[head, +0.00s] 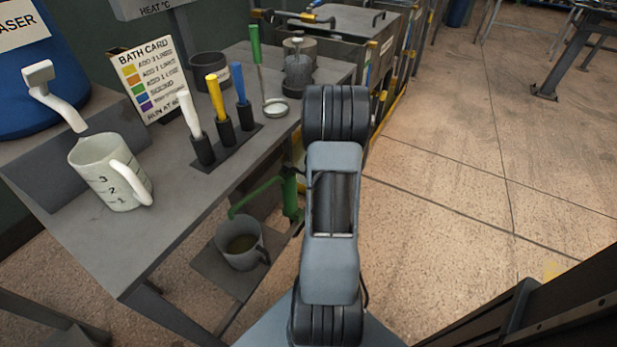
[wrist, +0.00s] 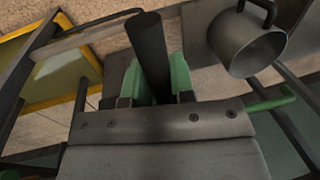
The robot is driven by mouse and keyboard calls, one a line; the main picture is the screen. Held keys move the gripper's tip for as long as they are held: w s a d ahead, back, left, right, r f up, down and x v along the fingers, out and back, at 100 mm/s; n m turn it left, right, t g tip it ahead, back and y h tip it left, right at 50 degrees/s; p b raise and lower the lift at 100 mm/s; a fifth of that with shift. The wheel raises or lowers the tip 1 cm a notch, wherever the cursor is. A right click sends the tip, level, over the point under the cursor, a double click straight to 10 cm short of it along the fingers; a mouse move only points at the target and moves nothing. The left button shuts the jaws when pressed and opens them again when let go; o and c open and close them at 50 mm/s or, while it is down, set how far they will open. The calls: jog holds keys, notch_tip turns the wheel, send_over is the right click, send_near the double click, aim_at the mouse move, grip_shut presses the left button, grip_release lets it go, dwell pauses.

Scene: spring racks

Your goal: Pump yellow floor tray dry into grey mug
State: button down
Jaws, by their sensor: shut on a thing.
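The grey mug (head: 224,257) stands on a low shelf plate under the bench, with brownish liquid in it. It also shows at the upper right of the wrist view (wrist: 235,50). A green hand pump (head: 290,197) stands beside the bench, its spout reaching over the mug. In the wrist view my gripper (wrist: 153,88) is shut on a dark upright bar (wrist: 149,45), which looks like the pump's handle. The yellow-rimmed floor tray (wrist: 80,103) lies at the left of the wrist view. Whether liquid is in it I cannot tell. My arm hides the gripper in the head view.
The bench (head: 160,225) carries a white measuring jug (head: 98,165), a bath card (head: 148,80), white, yellow and blue handled tools in a rack (head: 236,140), and dark pots. A blue container (head: 45,85) stands at left. Open floor (head: 470,160) lies to the right.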

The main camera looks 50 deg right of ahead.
jog(key=shift+w, duration=0.1)
jog(key=c, duration=1)
grip_release()
jog(key=shift+r, duration=0.15)
jog(key=p+v, duration=0.3)
jog(key=v, duration=1)
jog(key=shift+r, duration=0.3)
